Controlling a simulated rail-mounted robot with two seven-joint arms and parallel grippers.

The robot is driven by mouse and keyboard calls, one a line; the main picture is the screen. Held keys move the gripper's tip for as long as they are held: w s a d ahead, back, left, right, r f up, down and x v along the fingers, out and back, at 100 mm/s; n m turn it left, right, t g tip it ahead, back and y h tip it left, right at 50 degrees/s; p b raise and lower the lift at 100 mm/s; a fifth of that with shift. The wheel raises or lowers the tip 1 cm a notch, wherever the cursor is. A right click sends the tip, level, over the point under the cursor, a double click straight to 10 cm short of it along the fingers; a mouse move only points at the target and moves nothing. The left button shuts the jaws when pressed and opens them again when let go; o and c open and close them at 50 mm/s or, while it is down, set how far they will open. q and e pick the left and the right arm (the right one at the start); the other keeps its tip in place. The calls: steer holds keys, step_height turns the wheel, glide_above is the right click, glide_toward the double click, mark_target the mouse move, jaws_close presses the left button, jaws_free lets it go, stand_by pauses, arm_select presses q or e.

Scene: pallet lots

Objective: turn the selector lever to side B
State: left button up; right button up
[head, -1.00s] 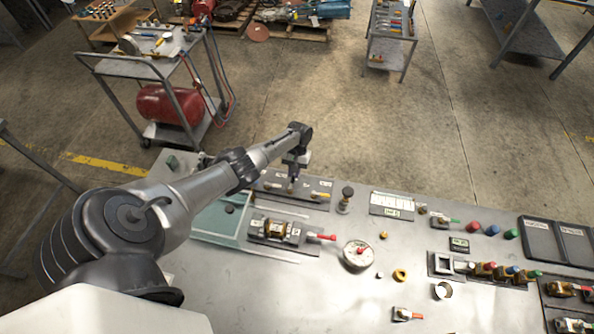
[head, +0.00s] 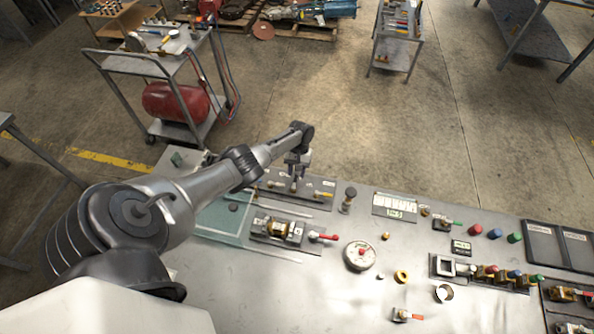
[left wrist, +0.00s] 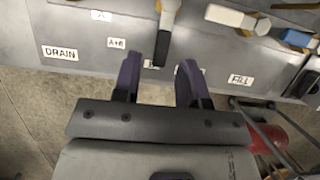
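The selector lever (left wrist: 165,37), a pale handle with a dark narrower end, points down between the fingers of my left gripper (left wrist: 161,72) in the left wrist view. The fingers are apart, one on each side of the lever's end, with gaps showing. An "A" label (left wrist: 101,15) and an "A+B" label (left wrist: 117,43) sit left of the lever; other labels behind the fingers are partly hidden. In the head view my left gripper (head: 293,186) is over the dark valve panel (head: 313,202) at the bench's far edge. My right gripper is not in view.
A white handle (left wrist: 232,18) and a blue one (left wrist: 296,38) stand right of the lever, near the "FILL" label (left wrist: 241,80). A "DRAIN" label (left wrist: 60,53) is at left.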

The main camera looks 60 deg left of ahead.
arm_select(q)
steer(key=v, duration=1.3)
steer(key=shift+r+p, duration=0.45)
stand_by(0.3)
